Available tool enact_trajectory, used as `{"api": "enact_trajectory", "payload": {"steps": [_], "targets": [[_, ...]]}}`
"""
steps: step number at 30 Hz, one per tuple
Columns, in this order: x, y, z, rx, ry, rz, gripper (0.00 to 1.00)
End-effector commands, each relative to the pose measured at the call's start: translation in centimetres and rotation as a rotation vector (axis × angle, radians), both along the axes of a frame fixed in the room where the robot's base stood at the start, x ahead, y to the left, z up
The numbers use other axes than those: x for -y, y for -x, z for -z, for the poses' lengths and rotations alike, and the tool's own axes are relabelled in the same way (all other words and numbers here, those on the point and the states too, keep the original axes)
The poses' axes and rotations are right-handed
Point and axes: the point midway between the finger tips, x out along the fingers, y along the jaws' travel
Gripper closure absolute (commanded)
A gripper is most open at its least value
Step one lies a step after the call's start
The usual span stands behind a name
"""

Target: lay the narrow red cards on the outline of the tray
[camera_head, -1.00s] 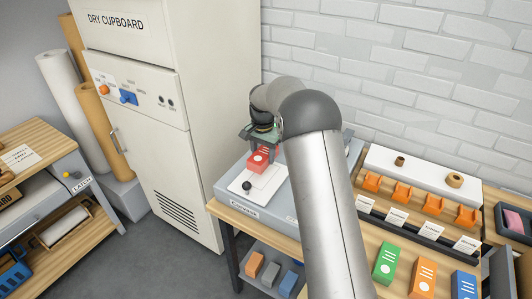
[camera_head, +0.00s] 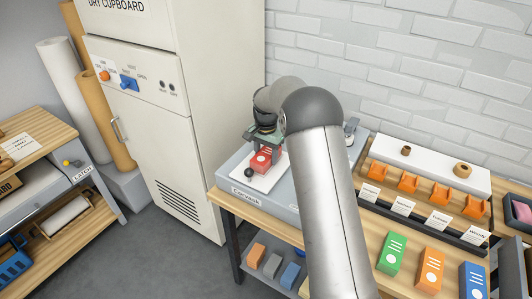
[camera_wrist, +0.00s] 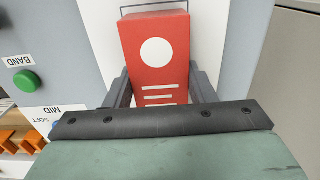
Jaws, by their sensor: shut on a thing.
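My gripper (camera_head: 266,147) is shut on a red block-shaped pack of cards (camera_head: 266,159), marked with a white disc and white lines. In the wrist view the red cards (camera_wrist: 155,60) sit between the two fingers (camera_wrist: 160,90). They are over the white tray (camera_head: 270,183) of the grey machine. A thin dark outline (camera_wrist: 155,5) shows on the tray past the far end of the cards, which hide the rest of it. I cannot tell whether the cards touch the tray.
A black knob (camera_head: 249,173) stands close by the tray's front. Green (camera_head: 391,252), orange (camera_head: 428,268) and blue (camera_head: 472,280) packs lie on the bench at right. The tall dry cupboard (camera_head: 165,110) stands left of the machine; a green button (camera_wrist: 25,81) is on the machine.

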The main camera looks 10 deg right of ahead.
Motion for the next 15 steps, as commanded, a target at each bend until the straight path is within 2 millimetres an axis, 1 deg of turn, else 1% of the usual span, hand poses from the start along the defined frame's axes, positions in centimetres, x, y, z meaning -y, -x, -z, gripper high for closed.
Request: {"api": "enact_trajectory", "payload": {"steps": [13,14,15], "targets": [[0.01,-0.01,0.0,0.0,0.0,0.0,0.79],[0.01,-0.01,0.0,0.0,0.0,0.0,0.47],[0.01,-0.01,0.0,0.0,0.0,0.0,0.36]]}}
